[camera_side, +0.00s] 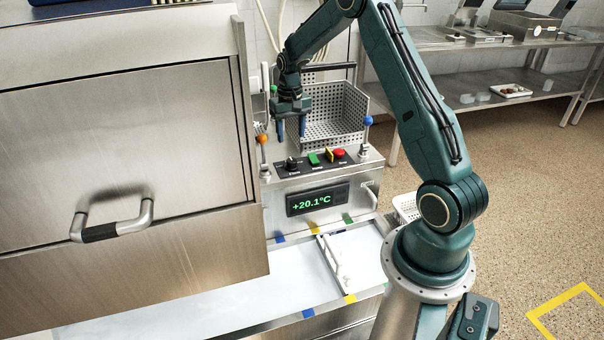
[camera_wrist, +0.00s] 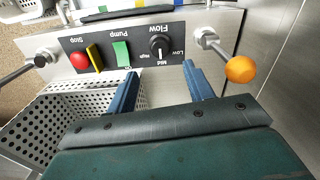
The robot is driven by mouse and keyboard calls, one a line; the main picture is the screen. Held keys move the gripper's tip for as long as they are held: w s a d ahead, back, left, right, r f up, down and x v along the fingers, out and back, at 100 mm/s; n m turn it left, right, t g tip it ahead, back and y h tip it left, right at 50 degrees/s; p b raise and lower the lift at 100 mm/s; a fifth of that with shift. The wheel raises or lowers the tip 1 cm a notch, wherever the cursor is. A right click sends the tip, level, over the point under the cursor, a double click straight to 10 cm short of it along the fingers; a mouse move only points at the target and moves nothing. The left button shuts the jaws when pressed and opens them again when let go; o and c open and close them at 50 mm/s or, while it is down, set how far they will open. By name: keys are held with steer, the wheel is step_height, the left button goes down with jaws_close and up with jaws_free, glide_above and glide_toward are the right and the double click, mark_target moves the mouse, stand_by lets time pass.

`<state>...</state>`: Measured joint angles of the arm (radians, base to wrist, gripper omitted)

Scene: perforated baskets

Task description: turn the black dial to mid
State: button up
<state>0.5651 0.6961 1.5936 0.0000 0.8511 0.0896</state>
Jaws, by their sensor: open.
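The black dial (camera_side: 291,163) is on the sloped control panel, left of the green switch. In the wrist view the dial (camera_wrist: 160,45) appears upside down, with the labels Low, Mid and High around it and Flow beside it. Its white mark appears to point towards Mid, but it is small and I cannot be sure of the exact angle. My gripper (camera_side: 291,134) is above the dial, fingers pointing down. In the wrist view my gripper (camera_wrist: 160,76) is open and empty, its two blue fingers apart and not touching the dial.
A green switch (camera_wrist: 121,53), a yellow piece (camera_wrist: 95,57) and a red stop button (camera_wrist: 80,62) share the panel. An orange-knobbed lever (camera_wrist: 240,69) and a blue-knobbed lever (camera_side: 368,121) flank it. A perforated basket (camera_side: 345,105) stands behind my gripper.

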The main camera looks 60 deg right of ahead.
steer(key=shift+r, duration=2.4)
steer(key=s+a+r+n+t, duration=0.15)
steer(key=s+a+r, duration=0.25)
steer(key=a+r, duration=0.4)
steer(key=s+a+r+n+t, duration=0.15)
steer(key=s+a+r, duration=0.25)
steer(key=a+r, duration=0.4)
steer(key=s+a+n+t, duration=0.1)
steer(key=s+a+n, duration=0.1)
steer(key=s+a, duration=0.3)
steer(key=s+a+n+t, duration=0.1)
steer(key=s+a, duration=0.5)
steer(key=s, duration=0.6)
steer(key=shift+s+a+n+t, duration=0.2)
steer(key=shift+s+n+t, duration=0.1)
steer(key=shift+n, duration=0.4)
